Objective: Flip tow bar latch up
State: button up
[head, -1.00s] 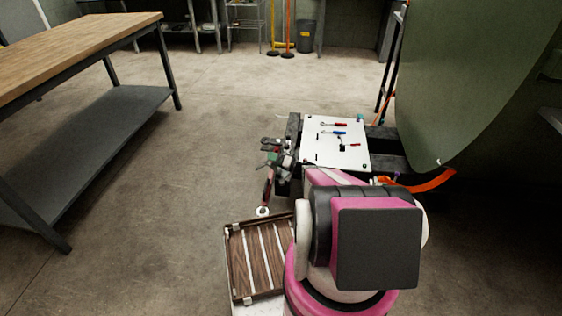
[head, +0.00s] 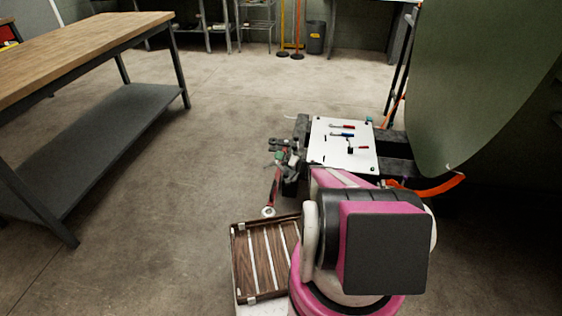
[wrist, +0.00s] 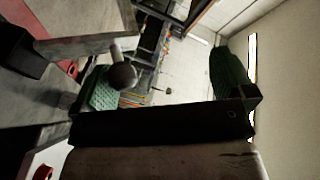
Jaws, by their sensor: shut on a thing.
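A dark tow bar fitting with small green parts (head: 283,158) sits left of the white tool board in the head view. A red bar (head: 274,187) runs down from it to a pale ring (head: 268,211). In the wrist view a grey round knob on a short stalk (wrist: 122,77) is close to a green textured pad (wrist: 105,95); I take the knob for part of the tow bar latch. In the head view my arm hides most of the gripper.
The white board (head: 343,150) carries several small tools. A brown slatted tray (head: 236,260) lies below the ring. A large green curved panel (head: 480,85) stands at the right. A wooden-topped workbench (head: 85,48) is at the left, with clear floor between.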

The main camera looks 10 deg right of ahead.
jog(key=r, duration=0.1)
jog(key=s+r, duration=0.1)
jog(key=r, duration=0.1)
jog(key=shift+s+d+r, duration=0.2)
jog(key=shift+d+r, duration=0.15)
jog(key=shift+d, duration=0.05)
jog(key=shift+s+d+r+y, duration=0.1)
jog(key=shift+r+y, duration=0.1)
jog(key=shift+y, duration=0.1)
jog(key=c, duration=0.5)
jog(key=shift+s+d+r, duration=0.25)
jog(key=shift+d+r, duration=0.55)
jog(key=shift+d, duration=0.1)
jog(key=shift+s+d+r, duration=0.2)
jog(key=shift+d+r, duration=0.55)
jog(key=shift+d, duration=0.1)
jog(key=shift+s+d+r, duration=0.25)
jog(key=shift+d+r, duration=0.55)
jog(key=shift+d, duration=0.1)
jog(key=shift+c, duration=0.2)
